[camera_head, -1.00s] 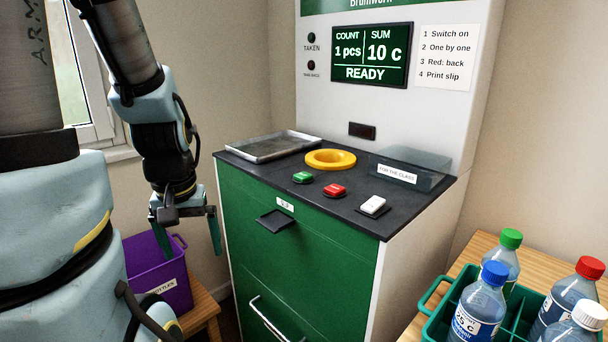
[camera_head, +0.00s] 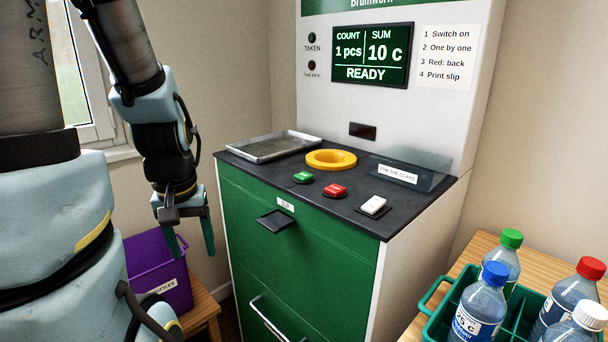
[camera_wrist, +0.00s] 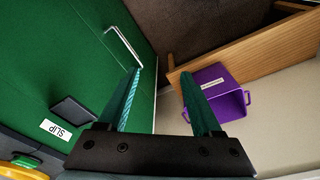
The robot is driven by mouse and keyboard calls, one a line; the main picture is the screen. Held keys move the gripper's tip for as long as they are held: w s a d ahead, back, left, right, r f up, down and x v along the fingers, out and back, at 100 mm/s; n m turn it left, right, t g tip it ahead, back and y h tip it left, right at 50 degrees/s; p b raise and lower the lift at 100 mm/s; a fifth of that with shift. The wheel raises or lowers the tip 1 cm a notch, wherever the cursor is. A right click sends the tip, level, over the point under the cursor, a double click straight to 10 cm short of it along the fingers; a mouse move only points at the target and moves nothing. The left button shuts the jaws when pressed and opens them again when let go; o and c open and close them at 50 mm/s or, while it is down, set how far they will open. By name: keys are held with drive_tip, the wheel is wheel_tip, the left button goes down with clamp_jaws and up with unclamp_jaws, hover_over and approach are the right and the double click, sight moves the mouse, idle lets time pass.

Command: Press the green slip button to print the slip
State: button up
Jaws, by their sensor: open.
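The green button (camera_head: 303,177) sits on the black top of the machine, near its front left edge, left of the red button (camera_head: 335,190). The slip slot (camera_head: 277,221), under a label reading SLIP, is on the green front panel; its black lip also shows in the wrist view (camera_wrist: 74,111). The display (camera_head: 371,55) reads 1 pcs, 10 c, READY. My gripper (camera_head: 190,250) hangs left of the machine, lower than its top, pointing down, open and empty. In the wrist view its teal fingers (camera_wrist: 165,95) are apart with nothing between them.
A yellow ring (camera_head: 331,159), a white switch (camera_head: 373,205), a metal tray (camera_head: 274,146) and a clear box (camera_head: 410,165) are on the machine top. A purple bin (camera_head: 158,275) stands below my gripper. A green crate (camera_head: 436,296) with bottles is at right.

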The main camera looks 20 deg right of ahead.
clamp_jaws()
idle(0.3)
idle(0.9)
